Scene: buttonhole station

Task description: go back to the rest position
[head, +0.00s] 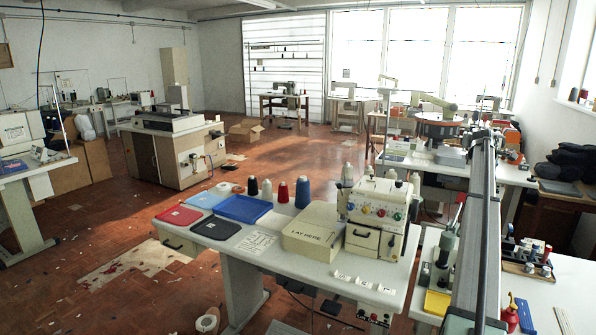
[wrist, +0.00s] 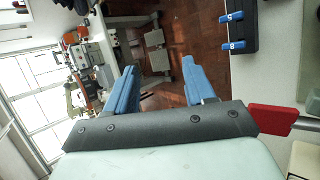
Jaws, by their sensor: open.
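My gripper (wrist: 160,77) shows in the wrist view, with its two blue fingers spread wide apart. Nothing is between the fingers; past them I see the red-brown floor and distant furniture. I cannot make out the gripper in the head view. In the head view the buttonhole machine (head: 377,212) stands on a white table (head: 215,252). A cream block marked LAY HERE (head: 311,231) sits to its left.
A blue tray (head: 243,208), red pad (head: 180,215), black pad (head: 216,228) and several thread cones (head: 303,192) are on the table. A long grey rail (head: 478,225) runs along the right. In the wrist view, a red block (wrist: 270,118) on a rod is close right of the gripper.

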